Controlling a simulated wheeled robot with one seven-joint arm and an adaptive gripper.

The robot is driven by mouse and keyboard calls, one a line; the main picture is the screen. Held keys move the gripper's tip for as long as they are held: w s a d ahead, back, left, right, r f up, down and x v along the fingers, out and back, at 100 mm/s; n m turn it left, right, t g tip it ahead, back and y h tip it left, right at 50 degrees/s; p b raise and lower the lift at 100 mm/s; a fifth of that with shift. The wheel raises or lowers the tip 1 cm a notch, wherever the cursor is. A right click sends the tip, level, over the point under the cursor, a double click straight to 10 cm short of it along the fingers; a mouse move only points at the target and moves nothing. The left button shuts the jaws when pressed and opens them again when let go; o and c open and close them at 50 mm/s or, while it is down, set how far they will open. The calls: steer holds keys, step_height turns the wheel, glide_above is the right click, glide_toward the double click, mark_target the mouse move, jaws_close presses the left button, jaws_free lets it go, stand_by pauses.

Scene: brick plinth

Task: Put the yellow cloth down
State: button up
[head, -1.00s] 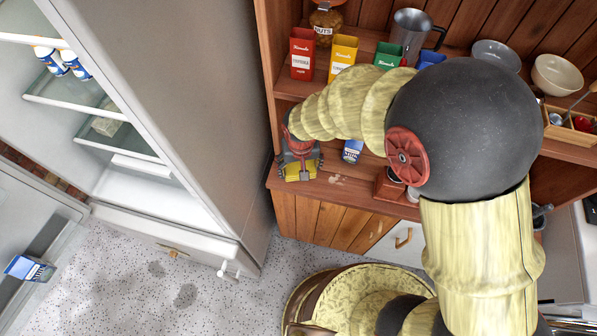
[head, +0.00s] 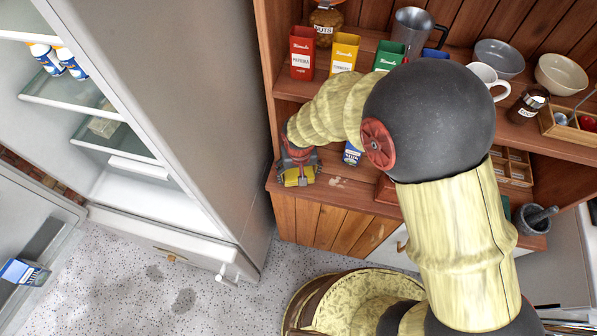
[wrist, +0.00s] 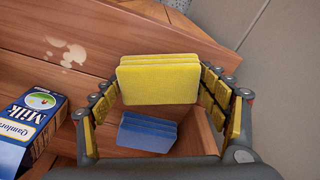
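The yellow cloth (wrist: 158,80) is a folded, layered block in the middle of the wrist view. It spans the space between the two fingertips of my gripper (wrist: 160,85), which close on its left and right ends. A blue folded cloth (wrist: 147,132) lies on the wooden counter, lower in the wrist view and partly beside and behind the yellow one. In the head view my gripper (head: 298,172) is low over the left end of the counter, with a bit of yellow showing at its fingers. I cannot tell whether the yellow cloth touches the wood.
A milk carton (wrist: 27,128) stands close on the left in the wrist view, and right of the gripper in the head view (head: 352,154). Spice boxes (head: 343,54) stand on the shelf above. The fridge (head: 190,120) is left. Bare counter (wrist: 75,72) shows near the carton.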

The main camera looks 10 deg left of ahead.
steer(key=o, duration=0.3)
steer(key=shift+r, duration=0.15)
steer(key=r+p, duration=0.1)
steer(key=r, duration=0.3)
steer(key=s+r+p, duration=0.1)
steer(key=r, duration=0.3)
steer(key=r+p, duration=0.1)
steer(key=r, duration=0.3)
steer(key=shift+s+d+p, duration=0.2)
steer(key=shift+s+p, duration=0.05)
steer(key=shift+p, duration=0.1)
steer(key=s+d+r+m+t, duration=0.1)
steer(key=s+d+r, duration=0.3)
steer(key=d+r, duration=0.4)
steer(key=s+d+r+m+t, duration=0.1)
steer(key=s+d+r, duration=0.3)
steer(key=d+r, duration=0.4)
steer(key=s+d+r+m+t, duration=0.1)
steer(key=s+d+r+t, duration=0.1)
steer(key=s+d+r, duration=0.3)
steer(key=shift+d+r+m, duration=0.1)
steer(key=shift+d+r, duration=0.5)
steer(key=shift+d, duration=0.35)
steer(key=shift+d+r+m, duration=0.1)
steer(key=shift+d+r, duration=0.55)
steer(key=shift+d, duration=0.25)
steer(key=shift+d+r+m, duration=0.1)
steer(key=shift+d+r, duration=0.5)
steer(key=shift+d, duration=0.35)
